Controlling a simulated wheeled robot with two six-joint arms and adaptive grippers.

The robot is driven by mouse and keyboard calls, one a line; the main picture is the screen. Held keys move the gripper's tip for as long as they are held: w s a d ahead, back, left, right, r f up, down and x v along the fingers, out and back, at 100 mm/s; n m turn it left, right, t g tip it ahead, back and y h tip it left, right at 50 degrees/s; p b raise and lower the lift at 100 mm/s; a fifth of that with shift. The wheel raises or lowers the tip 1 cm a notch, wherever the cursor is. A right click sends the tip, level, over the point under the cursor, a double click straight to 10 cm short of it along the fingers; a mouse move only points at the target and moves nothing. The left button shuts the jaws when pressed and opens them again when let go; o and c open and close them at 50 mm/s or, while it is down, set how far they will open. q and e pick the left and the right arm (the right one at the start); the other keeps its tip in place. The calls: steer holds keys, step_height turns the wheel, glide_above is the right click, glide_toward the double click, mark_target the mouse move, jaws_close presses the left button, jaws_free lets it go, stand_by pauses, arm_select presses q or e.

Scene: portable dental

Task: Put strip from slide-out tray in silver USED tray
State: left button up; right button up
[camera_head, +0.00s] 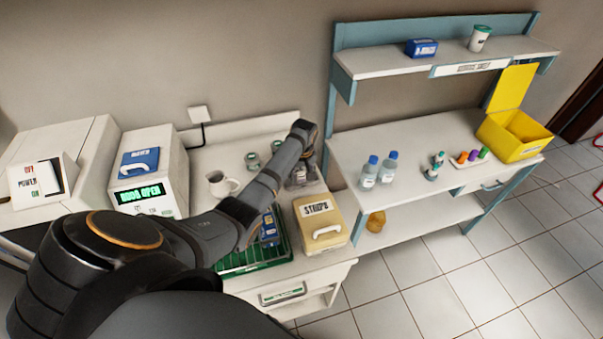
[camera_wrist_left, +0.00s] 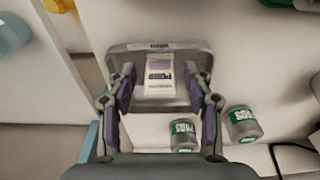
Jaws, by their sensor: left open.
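A silver tray (camera_wrist_left: 200,58) lies below my left gripper in the left wrist view, with a small unreadable label on its far rim. A strip (camera_wrist_left: 158,88), white with a purple patch and dark print, lies in the tray. My left gripper (camera_wrist_left: 160,72) is open, its fingers on either side of the strip with gaps between. In the head view my left gripper (camera_head: 300,174) is at the back right of the counter, where it partly hides the tray. I cannot clearly identify the slide-out tray. My right gripper is out of view.
Two green-labelled jars (camera_wrist_left: 243,124) stand near the tray. A cream STRIPS box (camera_head: 332,232), a green rack (camera_head: 240,262), a white mug (camera_head: 222,184) and a DOOR OPEN machine (camera_head: 168,175) share the counter. A blue-framed bench (camera_head: 420,140) with bottles and a yellow bin stands right.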

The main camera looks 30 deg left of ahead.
arm_select(q)
step_height(320, 180, up, 12)
steer(key=d+b, duration=0.1)
steer(key=shift+s+b, duration=0.4)
